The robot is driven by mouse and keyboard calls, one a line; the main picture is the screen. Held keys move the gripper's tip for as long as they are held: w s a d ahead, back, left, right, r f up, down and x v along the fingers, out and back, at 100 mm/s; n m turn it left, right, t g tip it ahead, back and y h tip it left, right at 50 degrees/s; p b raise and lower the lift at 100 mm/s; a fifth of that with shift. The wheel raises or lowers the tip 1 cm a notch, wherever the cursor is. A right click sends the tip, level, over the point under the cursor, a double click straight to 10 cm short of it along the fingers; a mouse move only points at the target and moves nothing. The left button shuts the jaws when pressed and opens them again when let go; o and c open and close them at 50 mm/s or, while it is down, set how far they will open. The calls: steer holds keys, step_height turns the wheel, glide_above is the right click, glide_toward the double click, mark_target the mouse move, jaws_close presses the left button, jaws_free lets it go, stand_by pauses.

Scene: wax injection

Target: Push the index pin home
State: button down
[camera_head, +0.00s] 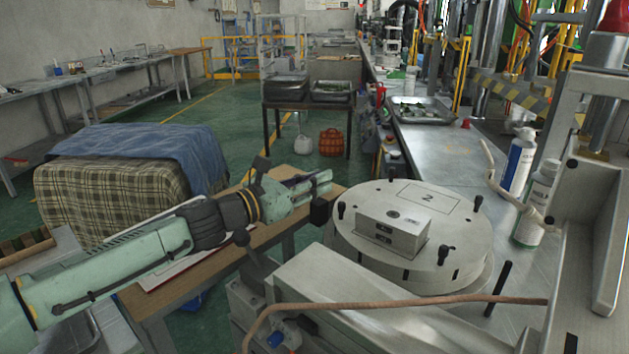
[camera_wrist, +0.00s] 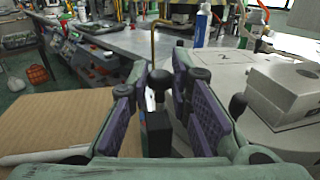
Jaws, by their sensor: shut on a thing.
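My gripper (camera_head: 322,182) reaches in from the left, with its fingertips at the left edge of the round pale turntable plate (camera_head: 375,268). In the wrist view, the purple-padded fingers of my gripper (camera_wrist: 159,80) are on both sides of a dark ball-ended knob, which I take as the index pin (camera_wrist: 160,77). A black block (camera_wrist: 157,132) stands below the knob between the fingers. The block also shows in the head view (camera_head: 320,210), beside the plate's rim. The pin's shaft is hidden, so I cannot tell how far in it sits.
A metal mold block (camera_head: 393,231) sits on the plate, among several black clamp knobs. A wooden table (camera_head: 172,290) is under my arm. White bottles (camera_head: 517,160) stand on the steel bench at right. A hose (camera_head: 400,302) crosses the front.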

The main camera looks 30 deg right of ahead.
steer(key=shift+f, duration=0.1)
steer(key=shift+f+b, duration=0.85)
steer(key=shift+b, duration=0.5)
steer(key=c, duration=1.5)
jaws_free()
steer(key=a, duration=0.4)
steer(key=s+a, duration=0.1)
steer(key=a, duration=0.7)
steer(key=shift+s, duration=0.3)
